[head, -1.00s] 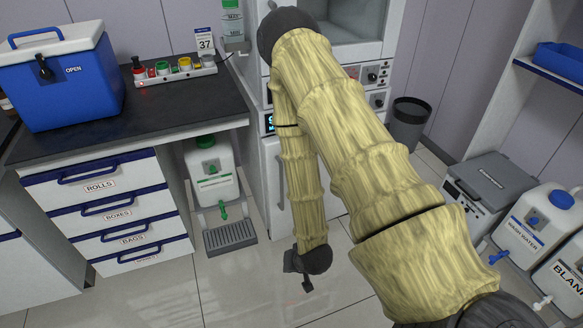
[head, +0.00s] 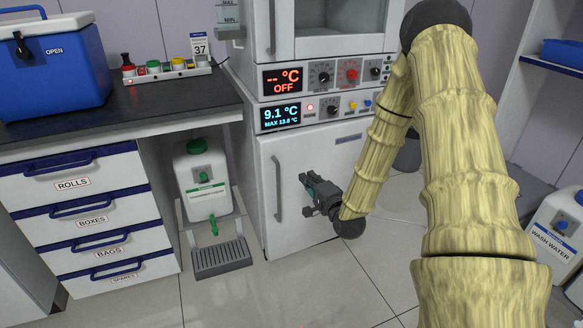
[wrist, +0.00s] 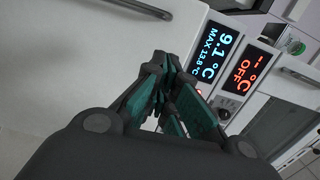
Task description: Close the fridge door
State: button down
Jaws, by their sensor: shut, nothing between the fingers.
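The fridge is the lower white unit, with a white door (head: 300,155) and a long vertical handle (head: 278,188) on the door's left side. The door looks flush or nearly flush with the body; I cannot tell whether a small gap is left. My gripper (head: 306,183) is shut and empty in front of the door, right of the handle; I cannot tell whether it touches the door. In the wrist view its green-padded fingers (wrist: 160,72) are together, with the door handle (wrist: 140,8) at the top. The fridge display (head: 281,116) reads 9.1 °C, MAX 13.8.
An oven-like unit with an OFF display (head: 283,79) sits above the fridge. A white canister (head: 203,182) on a stand with a drip grate is at the left, beside labelled drawers (head: 75,185). A dark bin (head: 408,152) is at the right. Floor in front is clear.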

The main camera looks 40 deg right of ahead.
aim_at(288, 153)
jog(key=w+d+b, duration=0.1)
jog(key=w, duration=0.3)
jog(key=w+b, duration=0.1)
jog(key=w, duration=0.4)
jog(key=w+d+b, duration=0.1)
jog(key=w, duration=0.3)
jog(key=shift+w+d+r, duration=0.1)
jog(key=shift+w+d, duration=0.2)
jog(key=shift+w, duration=0.1)
